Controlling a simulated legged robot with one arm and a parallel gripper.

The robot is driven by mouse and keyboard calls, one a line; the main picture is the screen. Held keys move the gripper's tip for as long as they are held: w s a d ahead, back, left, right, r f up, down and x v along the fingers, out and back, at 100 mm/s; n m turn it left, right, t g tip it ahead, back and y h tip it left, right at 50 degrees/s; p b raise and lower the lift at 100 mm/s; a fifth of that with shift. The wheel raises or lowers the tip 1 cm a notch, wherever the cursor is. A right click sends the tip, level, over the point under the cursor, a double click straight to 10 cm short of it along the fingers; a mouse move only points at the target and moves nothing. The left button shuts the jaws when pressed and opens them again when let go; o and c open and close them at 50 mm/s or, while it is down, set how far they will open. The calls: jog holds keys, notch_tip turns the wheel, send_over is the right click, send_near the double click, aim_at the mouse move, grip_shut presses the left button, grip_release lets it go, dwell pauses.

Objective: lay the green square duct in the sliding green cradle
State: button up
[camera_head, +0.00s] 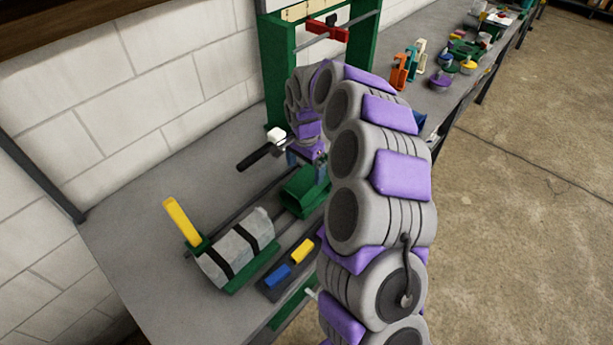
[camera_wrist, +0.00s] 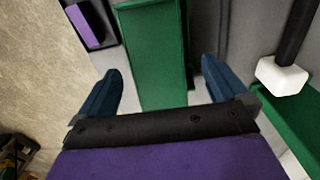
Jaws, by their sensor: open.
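A green square-section piece, which looks like the green square duct (camera_head: 303,192), lies on the bench by the dark rails in the head view. It also shows in the wrist view (camera_wrist: 155,50), between and beyond my fingers. My gripper (camera_head: 307,163) is open, its two blue fingers apart at either side of the near end of the green piece; the wrist view shows it too (camera_wrist: 160,90). I cannot tell whether the fingers touch it. At the left end of the rails, a green base (camera_head: 252,272), possibly the sliding cradle, holds a grey piece with two black bands.
A yellow lever (camera_head: 181,221) rises beside the grey piece. A dark tray (camera_head: 270,293) holds blue and yellow blocks. A black-handled tool with a white block (camera_head: 277,135) is close to my gripper. A green frame (camera_head: 277,85) stands behind. My arm covers part of the bench.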

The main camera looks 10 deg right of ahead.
aim_at(306, 177)
notch_tip(306, 177, up, 4)
jog(key=shift+a+f, duration=0.1)
jog(key=shift+f, duration=0.05)
jog(key=shift+d+r, duration=0.25)
jog(key=shift+r, duration=0.1)
jog(key=s+a+r+n, duration=0.25)
jog(key=s+r, duration=0.25)
jog(key=s, duration=0.4)
jog(key=s+a+r+n, duration=0.1)
jog(key=s+r+n, duration=0.3)
jog(key=s, duration=0.4)
jog(key=s+d+n+g, duration=0.1)
jog(key=s+d+n, duration=0.2)
jog(key=s, duration=2.2)
jog(key=shift+d+f+n+g, duration=0.15)
jog(key=shift+f+n+g, duration=0.2)
jog(key=shift+n, duration=0.4)
jog(key=shift+r, duration=0.1)
